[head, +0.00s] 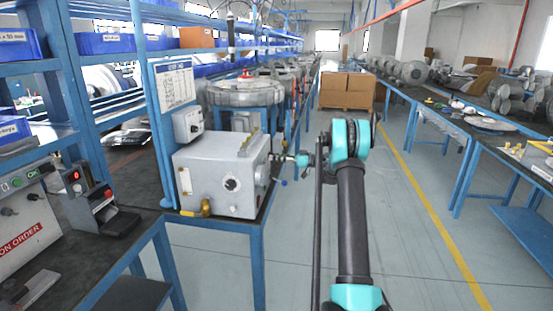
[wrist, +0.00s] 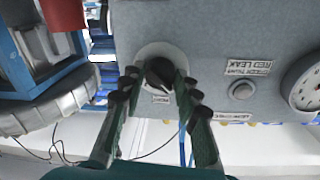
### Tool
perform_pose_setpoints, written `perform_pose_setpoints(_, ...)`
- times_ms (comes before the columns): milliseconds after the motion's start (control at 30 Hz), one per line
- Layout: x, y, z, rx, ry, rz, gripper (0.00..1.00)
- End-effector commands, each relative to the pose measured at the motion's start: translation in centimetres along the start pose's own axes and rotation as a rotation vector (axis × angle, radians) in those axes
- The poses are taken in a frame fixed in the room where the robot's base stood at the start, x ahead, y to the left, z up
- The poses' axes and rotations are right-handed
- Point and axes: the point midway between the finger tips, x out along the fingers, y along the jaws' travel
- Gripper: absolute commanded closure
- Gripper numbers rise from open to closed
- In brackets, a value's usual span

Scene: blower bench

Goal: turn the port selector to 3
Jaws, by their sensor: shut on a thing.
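The port selector is a black knob (wrist: 159,71) on a pale round plate in the grey panel (wrist: 215,50) of the test box. My gripper (wrist: 157,82) has its two dark fingers on either side of the knob and is shut on it. A small label below the knob is too small to read surely, so I cannot tell the setting. In the head view the grey box (head: 215,170) stands on the bench, and my gripper (head: 279,162) is at its right side; the selector is hidden there.
In the wrist view, a small round lamp or button (wrist: 241,91) sits by an upside-down "RED LEAK" label, with a dial gauge (wrist: 306,88) at right. In the head view, blue shelving (head: 95,90) stands left, cartons (head: 346,88) behind. The aisle floor (head: 425,240) right of my arm is clear.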

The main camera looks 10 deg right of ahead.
Motion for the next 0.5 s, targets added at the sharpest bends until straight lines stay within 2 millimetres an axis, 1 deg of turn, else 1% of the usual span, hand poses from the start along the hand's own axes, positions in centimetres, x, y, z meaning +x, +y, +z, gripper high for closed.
perform_pose_setpoints(267,-0.01,-0.06,-0.01,0.039,-0.003,0.000,0.98)
perform_pose_setpoints(500,-0.02,-0.08,-0.08,0.176,-0.012,0.002,0.98)
